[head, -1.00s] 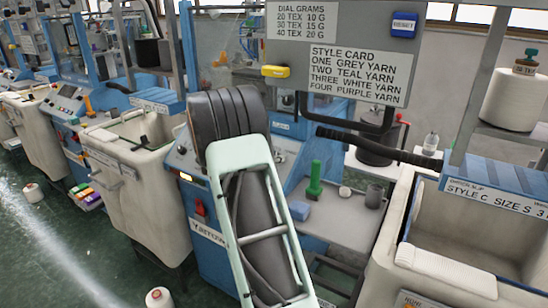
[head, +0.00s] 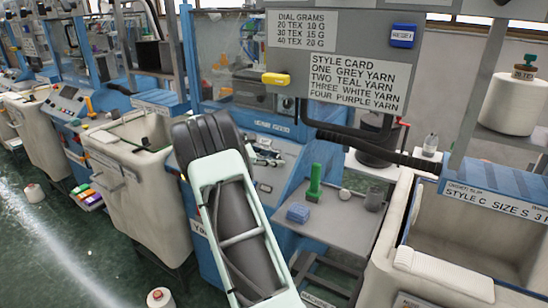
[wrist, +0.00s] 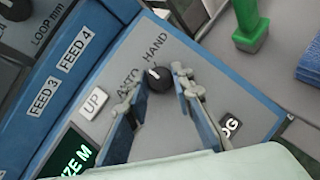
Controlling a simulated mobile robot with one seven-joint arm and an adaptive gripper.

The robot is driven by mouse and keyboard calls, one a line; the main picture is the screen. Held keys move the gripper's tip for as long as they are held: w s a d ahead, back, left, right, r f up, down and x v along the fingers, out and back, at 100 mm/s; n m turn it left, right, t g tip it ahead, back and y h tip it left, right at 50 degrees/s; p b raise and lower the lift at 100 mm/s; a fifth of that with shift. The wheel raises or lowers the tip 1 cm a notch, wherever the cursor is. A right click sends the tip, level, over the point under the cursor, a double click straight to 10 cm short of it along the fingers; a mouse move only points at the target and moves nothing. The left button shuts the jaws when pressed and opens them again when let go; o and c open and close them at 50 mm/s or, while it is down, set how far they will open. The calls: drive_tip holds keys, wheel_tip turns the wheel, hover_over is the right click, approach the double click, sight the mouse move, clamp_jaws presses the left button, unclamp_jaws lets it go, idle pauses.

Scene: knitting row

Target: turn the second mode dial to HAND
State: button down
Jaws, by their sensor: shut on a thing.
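In the wrist view a black round mode dial (wrist: 159,79) with a white pointer mark sits on a grey panel. The words AUTO (wrist: 128,83) and HAND (wrist: 155,47) are printed beside it. The pointer mark faces up and left, between the two words. My gripper (wrist: 161,74) has one finger on each side of the dial and is shut on it. In the head view my arm covers part of the blue machine (head: 285,150), and I cannot make out the dial there.
A cream bin (head: 382,245) stands at right.

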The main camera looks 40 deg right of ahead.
drive_tip(key=m+g+p, duration=0.1)
drive_tip(key=m, duration=0.1)
drive_tip(key=m+y+p, duration=0.1)
drive_tip(key=m, duration=0.1)
drive_tip(key=shift+w+d+r+g, duration=0.1)
drive_tip(key=shift+w+r+g, duration=0.1)
drive_tip(key=shift+g, duration=0.2)
drive_tip(key=shift+m+g+y+p, duration=0.3)
drive_tip(key=shift+m+y+p, duration=0.3)
drive_tip(key=shift+m, duration=0.5)
drive_tip(key=c, duration=1.7)
unclamp_jaws()
drive_tip(key=shift+o, duration=0.2)
drive_tip(key=v, duration=1.2)
